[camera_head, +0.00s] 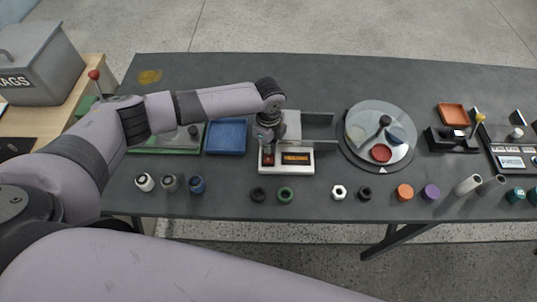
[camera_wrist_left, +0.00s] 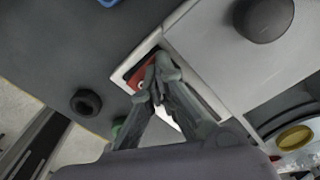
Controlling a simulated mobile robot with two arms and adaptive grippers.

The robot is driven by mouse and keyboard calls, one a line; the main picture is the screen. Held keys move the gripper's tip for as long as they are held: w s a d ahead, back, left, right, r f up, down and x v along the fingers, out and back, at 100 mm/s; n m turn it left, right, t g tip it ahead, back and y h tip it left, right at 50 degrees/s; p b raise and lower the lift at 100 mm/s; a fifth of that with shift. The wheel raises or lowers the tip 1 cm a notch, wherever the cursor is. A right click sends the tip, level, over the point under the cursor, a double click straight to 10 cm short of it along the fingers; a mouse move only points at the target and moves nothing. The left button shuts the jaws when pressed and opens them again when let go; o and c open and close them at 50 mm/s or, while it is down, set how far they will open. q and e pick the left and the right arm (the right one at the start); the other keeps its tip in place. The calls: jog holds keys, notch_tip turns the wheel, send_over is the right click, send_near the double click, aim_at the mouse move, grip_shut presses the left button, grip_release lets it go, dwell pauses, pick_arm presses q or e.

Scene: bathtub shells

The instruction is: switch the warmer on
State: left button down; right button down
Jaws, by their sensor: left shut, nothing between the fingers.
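The warmer (camera_head: 288,169) is a white box near the middle of the table, with a dark panel (camera_head: 297,158) carrying orange lettering too small to read. Its red switch (camera_head: 268,160) is at the left of the front. In the left wrist view the red switch (camera_wrist_left: 139,77) sits in a dark recess in the white casing, partly hidden by the fingers. My left gripper (camera_head: 267,145) is shut and empty, pointing down at the switch; its fingertips (camera_wrist_left: 157,82) overlap the switch's edge in the wrist view. I cannot tell whether they touch it. My right gripper is not in view.
A blue tray (camera_head: 227,137) stands left of the warmer and a round turntable (camera_head: 379,168) with coloured discs stands right. A black ring (camera_head: 258,195) and a green ring (camera_head: 286,195) lie in front. Several small caps and cylinders line the front edge.

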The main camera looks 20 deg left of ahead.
pick_arm(q)
jog(key=shift+r+p, duration=3.4)
jog(key=shift+r, duration=0.15)
jog(key=shift+f, duration=0.1)
